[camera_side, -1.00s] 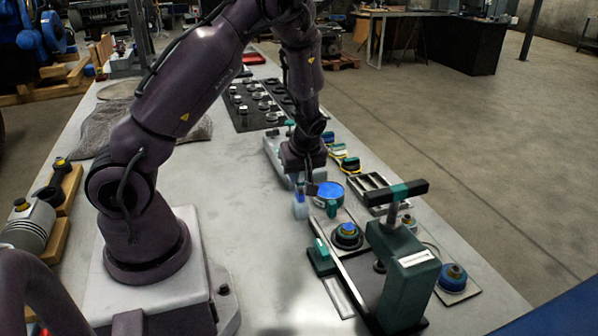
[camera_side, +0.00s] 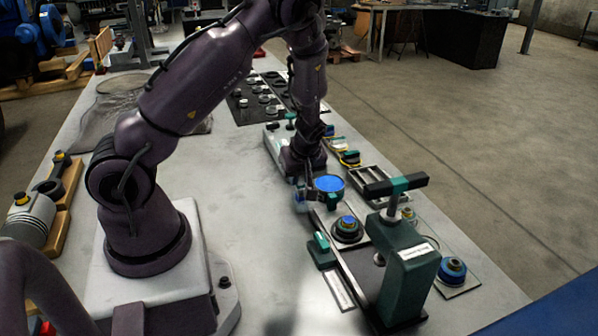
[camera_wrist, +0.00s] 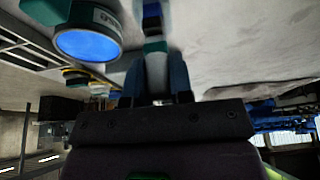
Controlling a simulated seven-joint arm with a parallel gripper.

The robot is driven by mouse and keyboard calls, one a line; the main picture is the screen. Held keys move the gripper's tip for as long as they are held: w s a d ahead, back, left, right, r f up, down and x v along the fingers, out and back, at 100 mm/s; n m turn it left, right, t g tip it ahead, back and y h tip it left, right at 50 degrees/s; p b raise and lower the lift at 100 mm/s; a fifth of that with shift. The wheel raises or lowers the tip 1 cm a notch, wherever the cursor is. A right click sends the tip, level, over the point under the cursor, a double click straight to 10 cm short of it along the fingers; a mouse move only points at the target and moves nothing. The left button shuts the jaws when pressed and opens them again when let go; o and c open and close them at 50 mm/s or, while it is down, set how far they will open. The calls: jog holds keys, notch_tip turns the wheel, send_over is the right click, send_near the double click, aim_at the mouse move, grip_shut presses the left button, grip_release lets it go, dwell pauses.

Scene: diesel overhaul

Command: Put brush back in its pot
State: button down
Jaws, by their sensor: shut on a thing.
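My gripper (camera_side: 306,193) is low over the bench, just left of a teal pot with a blue top (camera_side: 329,184) in the side view. In the wrist view my gripper (camera_wrist: 157,75) is shut on a slim banded piece, seemingly the brush (camera_wrist: 154,46), with teal, black and blue bands. The brush is small and blurred in the side view, and its far end cannot be made out. The pot also shows in the wrist view (camera_wrist: 88,42), beside the brush and apart from it.
A dark green press (camera_side: 405,270) with a crossbar stands at the front right. A slotted rack (camera_side: 372,182) and round parts (camera_side: 347,228) lie near the pot. A dark mat with small parts (camera_side: 250,100) lies behind. The bench left of my gripper is clear.

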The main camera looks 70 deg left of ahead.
jog(key=shift+f, duration=0.65)
jog(key=shift+f, duration=0.2)
jog(key=c, duration=0.7)
grip_release()
jog(key=shift+r, duration=0.1)
jog(key=shift+r, duration=3.4)
